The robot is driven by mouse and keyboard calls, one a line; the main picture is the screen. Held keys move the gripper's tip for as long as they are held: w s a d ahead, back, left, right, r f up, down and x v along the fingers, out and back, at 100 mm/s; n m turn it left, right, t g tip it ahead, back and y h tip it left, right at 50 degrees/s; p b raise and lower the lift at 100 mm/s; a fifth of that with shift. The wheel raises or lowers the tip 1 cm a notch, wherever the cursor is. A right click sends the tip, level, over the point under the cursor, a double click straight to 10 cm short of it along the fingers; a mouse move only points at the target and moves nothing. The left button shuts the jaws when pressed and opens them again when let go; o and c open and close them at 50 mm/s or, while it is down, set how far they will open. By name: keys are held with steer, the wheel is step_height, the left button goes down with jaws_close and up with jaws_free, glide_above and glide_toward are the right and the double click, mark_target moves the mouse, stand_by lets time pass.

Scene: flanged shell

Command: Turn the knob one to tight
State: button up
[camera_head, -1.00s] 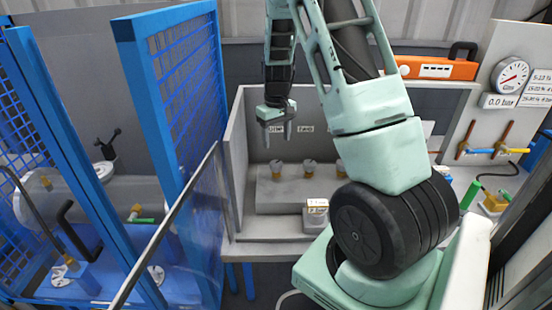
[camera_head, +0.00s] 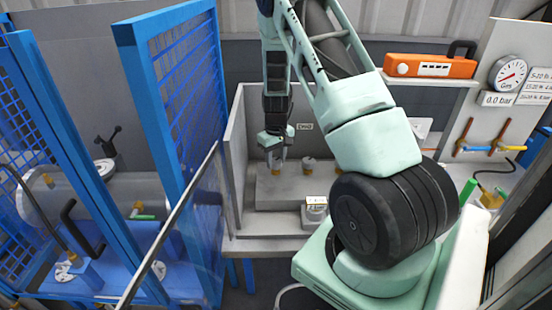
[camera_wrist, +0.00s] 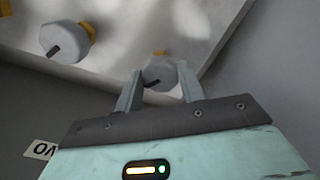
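A row of grey knobs on brass-coloured stems stands on the grey block (camera_head: 290,190) in the bench bay. My gripper (camera_head: 275,160) is at the leftmost knob (camera_head: 276,171), pointing down and partly hiding it. The wrist view shows this round grey knob (camera_wrist: 159,72), with a dark pointer mark, between the two fingers of my gripper (camera_wrist: 158,86). The fingers are apart, and I see no clear grip on it. A second knob (camera_head: 308,165) stands to the right; a neighbouring knob also shows in the wrist view (camera_wrist: 66,40). My arm hides part of the row's right end.
A small white-labelled box (camera_head: 315,210) sits in front of the block. The bay's left wall (camera_head: 237,165) is close to my gripper. A blue mesh guard (camera_head: 180,110) stands left, and a gauge (camera_head: 508,73) and an orange case (camera_head: 430,66) are at right.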

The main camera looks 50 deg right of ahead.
mark_target(275, 161)
steer(key=c, duration=0.4)
steer(key=shift+o, duration=0.2)
steer(key=m+b, duration=0.1)
steer(key=m, duration=0.4)
steer(key=shift+w+r+m, duration=0.1)
steer(key=shift+m, duration=2.3)
steer(key=o, duration=1)
steer(key=shift+c, duration=0.2)
step_height(275, 161, up, 17)
steer(key=b, duration=0.2)
steer(key=shift+r+b, duration=0.2)
steer(key=shift+b, duration=0.15)
